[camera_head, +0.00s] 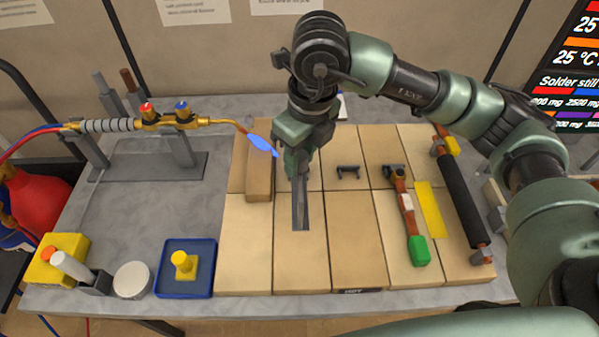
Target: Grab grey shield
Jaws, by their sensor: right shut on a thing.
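The arm that comes in from the right ends in my right gripper (297,175), which points down over the tan firebricks. It is shut on a narrow dark-grey piece, which I take to be the grey shield (301,213). The shield is long and channel-like, and its near end shows below the gripper. The gripper hides its far part. I cannot tell whether the shield touches the bricks or is just above them. My left gripper is not in view.
A torch (180,119) with a blue flame rests on a stand left of my gripper. A small black bracket (348,171), a green-ended tool (418,250), a yellow strip (429,210) and a black roller (462,200) lie to the right. A blue tray (186,285) stands front left.

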